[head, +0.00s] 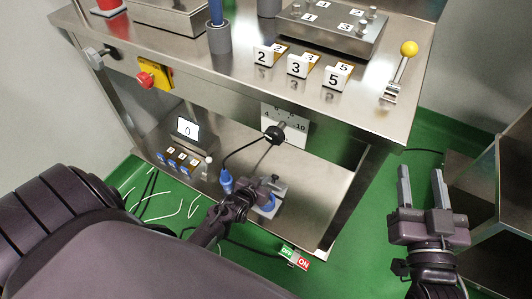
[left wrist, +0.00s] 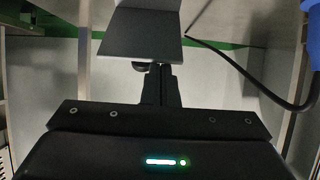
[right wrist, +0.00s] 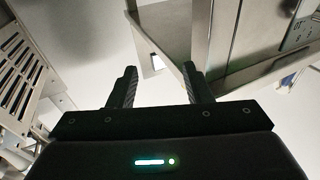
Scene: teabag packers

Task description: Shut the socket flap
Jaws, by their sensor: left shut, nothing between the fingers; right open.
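A small socket with a blue ring (head: 267,204) sits on the lower shelf in the head view, partly hidden by my left gripper (head: 258,188). Its grey flap (head: 279,184) appears raised, standing off the blue ring. In the left wrist view a grey plate, apparently the flap (left wrist: 140,47), lies just beyond the shut, empty fingertips of my left gripper (left wrist: 157,70). I cannot tell whether they touch. My right gripper (head: 422,185) is open and empty, out to the right of the table; its spread fingers (right wrist: 158,82) show in the right wrist view.
A blue plug (head: 226,182) on a black cable stands left of the socket, close to my left gripper. A dial (head: 285,124) with a black knob hangs under the tabletop. A display (head: 187,130) stands on the lower shelf. A metal cabinet (head: 490,185) is right of my right gripper.

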